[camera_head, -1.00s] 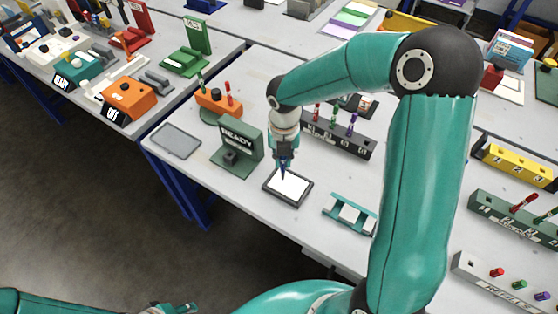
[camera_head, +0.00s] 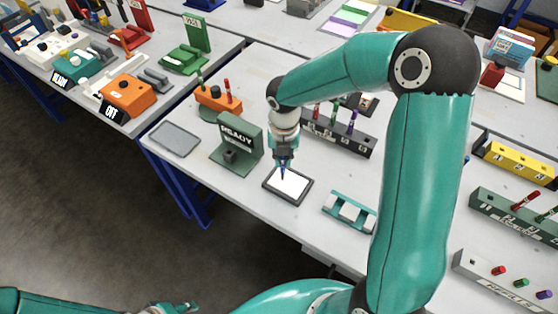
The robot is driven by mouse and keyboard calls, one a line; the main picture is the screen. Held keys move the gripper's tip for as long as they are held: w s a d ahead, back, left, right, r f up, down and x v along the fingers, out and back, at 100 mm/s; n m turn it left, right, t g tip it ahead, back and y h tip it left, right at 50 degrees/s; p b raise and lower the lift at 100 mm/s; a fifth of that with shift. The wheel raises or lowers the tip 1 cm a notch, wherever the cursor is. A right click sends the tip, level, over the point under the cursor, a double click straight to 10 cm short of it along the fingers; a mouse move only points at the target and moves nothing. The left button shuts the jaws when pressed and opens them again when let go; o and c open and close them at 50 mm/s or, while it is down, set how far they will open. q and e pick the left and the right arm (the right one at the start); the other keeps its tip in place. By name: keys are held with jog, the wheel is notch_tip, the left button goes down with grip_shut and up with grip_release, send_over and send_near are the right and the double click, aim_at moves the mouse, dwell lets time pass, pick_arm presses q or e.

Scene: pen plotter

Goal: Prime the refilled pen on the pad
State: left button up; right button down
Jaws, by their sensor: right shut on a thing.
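The priming pad (camera_head: 291,188) is a white sheet in a dark frame, flat on the light table. My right gripper (camera_head: 284,162) is above the pad's upper left part, pointing down and shut on a dark blue pen (camera_head: 283,172). The pen is about upright with its tip down at the pad; I cannot tell whether the tip touches the white sheet. No mark shows on the sheet. My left gripper (camera_head: 188,307) shows small at the bottom edge, far from the pad; its jaws are too unclear to read.
A green READY stand (camera_head: 236,145) is just left of the pad, and a grey tray (camera_head: 175,139) lies farther left. A dark pen rack (camera_head: 340,137) stands behind. A teal holder with white blocks (camera_head: 350,212) is to the right. An orange pen holder (camera_head: 217,101) stands at the back left.

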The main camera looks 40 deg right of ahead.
jog(key=shift+r+p, duration=0.65)
jog(key=shift+r, duration=0.15)
jog(key=shift+s+d, duration=0.2)
jog(key=shift+s, duration=0.3)
jog(key=shift+s+d, duration=0.2)
jog(key=shift+s, duration=0.25)
jog(key=shift+f+b, duration=0.7)
jog(key=shift+f, duration=0.25)
jog(key=shift+r, duration=0.2)
jog(key=shift+r+p, duration=0.75)
jog(key=shift+p, duration=0.15)
jog(key=shift+s, duration=0.1)
